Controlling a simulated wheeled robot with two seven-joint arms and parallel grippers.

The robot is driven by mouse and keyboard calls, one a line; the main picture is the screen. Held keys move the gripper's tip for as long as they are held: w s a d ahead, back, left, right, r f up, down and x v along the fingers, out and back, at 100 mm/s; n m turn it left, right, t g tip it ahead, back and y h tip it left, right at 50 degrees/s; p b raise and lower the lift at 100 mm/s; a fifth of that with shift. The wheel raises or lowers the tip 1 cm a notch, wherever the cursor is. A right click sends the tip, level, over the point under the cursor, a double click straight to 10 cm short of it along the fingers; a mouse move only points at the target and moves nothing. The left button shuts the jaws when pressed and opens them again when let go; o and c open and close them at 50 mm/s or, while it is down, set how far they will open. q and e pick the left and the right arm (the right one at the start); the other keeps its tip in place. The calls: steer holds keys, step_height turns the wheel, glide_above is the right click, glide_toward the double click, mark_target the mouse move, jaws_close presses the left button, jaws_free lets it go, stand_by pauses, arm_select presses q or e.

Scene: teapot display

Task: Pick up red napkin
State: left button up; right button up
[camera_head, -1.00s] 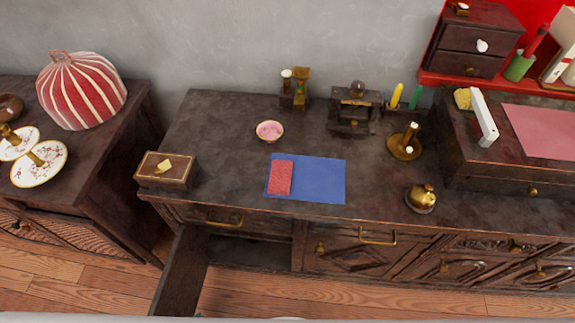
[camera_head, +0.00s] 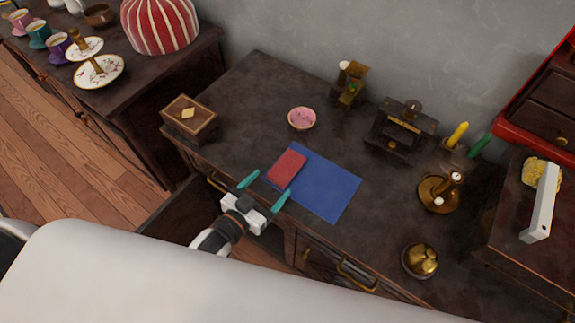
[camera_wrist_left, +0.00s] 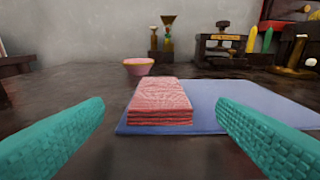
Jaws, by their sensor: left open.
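The red napkin (camera_head: 287,167) is a folded, layered rectangle. It lies on the left part of a flat blue mat (camera_head: 326,192) on the dark wooden cabinet top. My left gripper (camera_head: 265,187) is at the front edge of the cabinet, just in front of the napkin. Its teal fingers are spread and empty. In the left wrist view the napkin (camera_wrist_left: 160,102) lies straight ahead, between the two fingers in the picture but beyond their tips. My right gripper is not seen in either view.
A pink bowl (camera_head: 302,118) stands behind the napkin. A wooden box (camera_head: 190,118) is at the left, and a brass bell (camera_head: 420,261) and candle holder (camera_head: 438,193) are at the right. An open drawer (camera_head: 180,216) sticks out below the front edge.

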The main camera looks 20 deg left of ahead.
mark_target(284, 169)
arm_select(q)
steer(key=x, duration=0.7)
steer(key=shift+w, duration=0.15)
steer(key=c, duration=1.1)
